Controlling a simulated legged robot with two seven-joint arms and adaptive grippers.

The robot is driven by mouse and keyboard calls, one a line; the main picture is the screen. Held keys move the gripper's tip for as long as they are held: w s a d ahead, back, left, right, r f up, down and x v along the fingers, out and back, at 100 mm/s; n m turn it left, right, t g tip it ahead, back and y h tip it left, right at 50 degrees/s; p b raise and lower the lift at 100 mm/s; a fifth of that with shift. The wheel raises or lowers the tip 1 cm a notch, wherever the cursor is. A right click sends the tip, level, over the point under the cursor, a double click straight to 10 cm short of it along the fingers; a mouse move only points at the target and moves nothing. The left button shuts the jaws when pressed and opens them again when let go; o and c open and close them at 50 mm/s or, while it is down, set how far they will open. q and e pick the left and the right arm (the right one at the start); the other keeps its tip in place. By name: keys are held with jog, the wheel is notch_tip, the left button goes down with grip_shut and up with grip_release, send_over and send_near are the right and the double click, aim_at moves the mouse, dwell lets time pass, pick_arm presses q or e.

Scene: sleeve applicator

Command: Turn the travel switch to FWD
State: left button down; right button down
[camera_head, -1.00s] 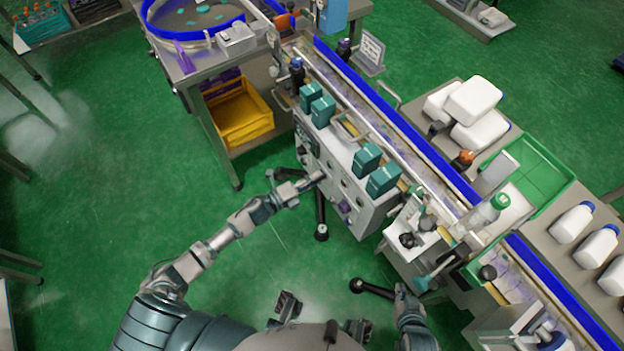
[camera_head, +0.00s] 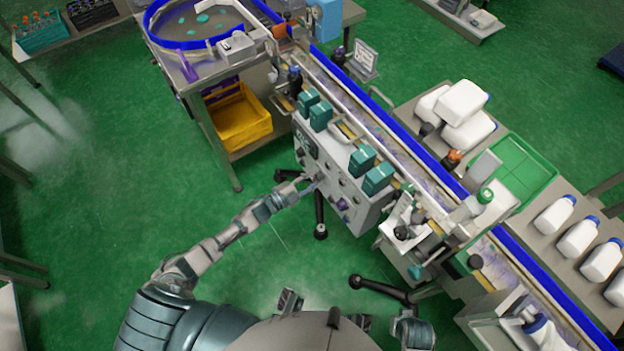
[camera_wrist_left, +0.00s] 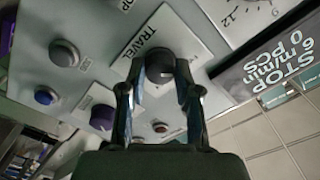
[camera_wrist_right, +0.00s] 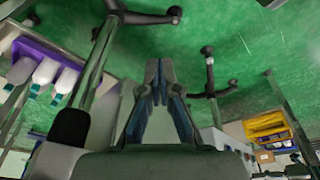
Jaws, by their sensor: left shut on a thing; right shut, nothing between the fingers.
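The travel switch (camera_wrist_left: 160,68) is a dark round knob on a white plate (camera_wrist_left: 140,42) lettered TRAVEL, in the left wrist view. My left gripper (camera_wrist_left: 158,88) is shut on this knob, one finger on each side. The knob's pointer setting is too small and covered to read. In the head view my left gripper (camera_head: 308,188) reaches the front of the grey control box (camera_head: 347,198). My right gripper (camera_wrist_right: 156,66) is shut and empty above the green floor, away from the box.
Other round controls (camera_wrist_left: 64,54) sit beside the travel plate. Teal boxes (camera_head: 362,160) stand on the control box top. A conveyor with a blue rail (camera_head: 400,125) runs behind it. A yellow crate (camera_head: 238,122) is at left. Black stand feet (camera_head: 320,232) reach onto the floor.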

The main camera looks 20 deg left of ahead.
pick_arm(q)
jog(key=shift+a+f+n, duration=0.1)
jog(key=shift+f+n, duration=0.2)
jog(key=shift+n, duration=0.2)
pick_arm(e)
jog(key=shift+f, duration=0.6)
pick_arm(q)
jog(key=c, duration=0.9)
grip_release()
jog(key=shift+o, duration=0.5)
pick_arm(e)
jog(key=shift+w, duration=0.15)
pick_arm(q)
jog(key=shift+r, duration=0.1)
pick_arm(e)
jog(key=shift+a, duration=0.1)
pick_arm(q)
jog(key=v, duration=1.2)
jog(key=shift+w, duration=0.1)
